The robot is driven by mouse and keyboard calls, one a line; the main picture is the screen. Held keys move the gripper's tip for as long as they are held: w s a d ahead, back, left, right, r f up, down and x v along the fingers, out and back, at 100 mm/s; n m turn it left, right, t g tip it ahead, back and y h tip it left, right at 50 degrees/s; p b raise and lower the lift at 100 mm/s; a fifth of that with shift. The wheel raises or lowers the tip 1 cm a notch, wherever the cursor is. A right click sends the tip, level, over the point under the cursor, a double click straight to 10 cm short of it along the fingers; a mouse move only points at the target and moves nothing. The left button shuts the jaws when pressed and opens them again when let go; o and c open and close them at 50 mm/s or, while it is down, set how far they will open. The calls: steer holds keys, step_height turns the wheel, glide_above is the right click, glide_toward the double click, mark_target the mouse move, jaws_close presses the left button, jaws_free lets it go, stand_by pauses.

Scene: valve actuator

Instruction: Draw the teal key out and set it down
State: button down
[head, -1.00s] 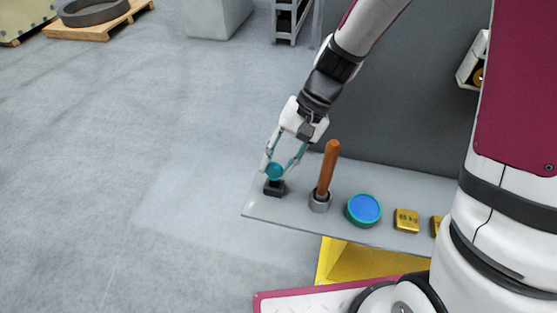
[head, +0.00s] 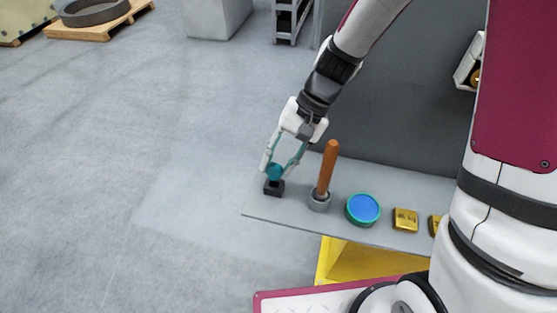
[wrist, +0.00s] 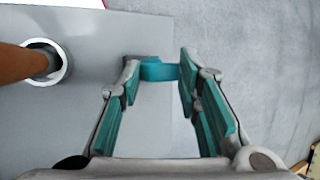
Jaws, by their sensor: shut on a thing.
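The teal key (head: 274,172) stands above a small black block (head: 274,188) at the left end of the grey shelf. My gripper (head: 273,169) reaches down from above and is shut on the key's round head. In the wrist view the key (wrist: 158,71) shows as a teal piece between the fingertips of my gripper (wrist: 158,72). Whether the key's lower end is still inside the block cannot be told, as its shaft is hidden.
A wooden handle (head: 328,166) stands upright in a grey ring (head: 319,201) just right of the block. Further right are a blue-topped teal disc (head: 363,209) and gold weights (head: 405,220). The grey shelf (head: 300,220) ends at the left, with open floor beyond.

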mark_target(278, 171)
steer(key=shift+f+b, duration=0.65)
steer(key=shift+f, duration=1)
steer(key=c, duration=1.1)
jaws_free()
steer(key=shift+r, duration=0.15)
step_height(278, 171, up, 10)
steer(key=shift+f, duration=0.1)
